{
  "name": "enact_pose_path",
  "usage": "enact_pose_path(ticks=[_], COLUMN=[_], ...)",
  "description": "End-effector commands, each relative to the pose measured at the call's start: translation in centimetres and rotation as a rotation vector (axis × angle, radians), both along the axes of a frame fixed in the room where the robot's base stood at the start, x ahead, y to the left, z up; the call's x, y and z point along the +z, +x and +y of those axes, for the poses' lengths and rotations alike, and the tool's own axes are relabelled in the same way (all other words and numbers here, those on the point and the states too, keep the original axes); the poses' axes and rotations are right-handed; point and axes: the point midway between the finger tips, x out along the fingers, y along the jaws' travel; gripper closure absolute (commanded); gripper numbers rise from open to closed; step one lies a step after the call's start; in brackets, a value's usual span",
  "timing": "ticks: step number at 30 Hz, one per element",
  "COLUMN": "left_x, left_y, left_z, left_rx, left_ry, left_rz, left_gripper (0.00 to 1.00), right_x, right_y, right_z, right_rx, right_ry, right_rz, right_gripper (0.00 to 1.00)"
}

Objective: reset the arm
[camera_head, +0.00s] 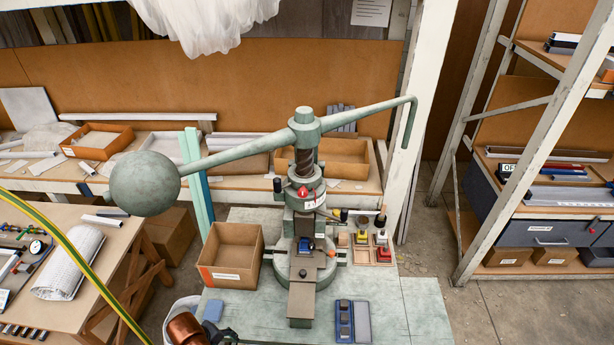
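The fly press (304,200) stands on the grey-green bench in the middle. Its long arm (240,152) crosses the top of the screw on a hub (304,124). The arm's left end carries a big round ball weight (144,183), lower and nearer to me. Its right end rises away and bends down into a handle (410,125). A small blue piece (304,246) sits below the ram, on the press bed.
An open cardboard box (231,255) stands left of the press. A blue tray (362,322) lies at the front right of the bench. A white post (420,110) rises close to the handle. A yellow-green striped cable (82,262) curves across the lower left.

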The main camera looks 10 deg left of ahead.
Motion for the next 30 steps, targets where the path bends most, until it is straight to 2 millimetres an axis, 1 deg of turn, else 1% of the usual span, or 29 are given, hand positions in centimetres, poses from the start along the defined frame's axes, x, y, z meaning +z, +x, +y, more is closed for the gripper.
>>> enact_pose_path(ticks=[1,2,3,5,6,9,12,18,25,26,27,30], left_x=[0.1,0.2,0.6,1.1,1.4,2.1,2.7,3.5,4.2,3.8,2.2,-0.7], left_y=[-0.8,-1.1,-1.5,-2.1,-2.6,-3.9,-5.2,-7.9,-11.1,-11.3,-10.8,-10.2], left_z=[-1.3,-1.7,-2.0,-2.2,-2.1,-1.4,-0.4,1.5,3.7,3.8,3.7,3.7], left_rx=[0.154,0.256,0.394,0.606,0.747,1.061,1.309,1.697,2.068,2.097,2.083,2.077], left_ry=[-0.050,-0.074,-0.104,-0.150,-0.180,-0.241,-0.286,-0.348,-0.396,-0.399,-0.391,-0.381], left_rz=[-0.001,-0.003,-0.006,-0.007,-0.006,-0.006,-0.006,-0.011,-0.029,-0.029,-0.024,-0.015], left_gripper=[0.36,0.36,0.36,0.36,0.36,0.36,0.36,0.36,0.36,0.36,0.36,0.36], right_x=[0.0,0.0,0.0,0.0,0.0,0.0,0.0,0.0,0.0,-0.1,-0.5,-1.1], right_y=[0.1,0.1,0.1,0.1,0.2,0.2,0.2,0.3,0.3,0.3,0.4,0.3], right_z=[0.0,0.0,0.0,0.0,0.0,0.0,0.0,0.0,0.0,0.0,0.0,0.0], right_rx=[0.000,0.000,0.000,0.000,0.000,0.000,0.000,0.000,0.000,0.001,0.001,0.001], right_ry=[0.000,0.000,0.000,0.000,0.000,0.000,0.000,0.001,0.001,0.001,0.001,0.001], right_rz=[-0.001,-0.001,-0.002,-0.002,-0.002,-0.002,-0.003,-0.004,-0.005,-0.005,-0.006,-0.005], right_gripper=[1.00,1.00,1.00,1.00,1.00,1.00,1.00,1.00,1.00,1.00,1.00,1.00])
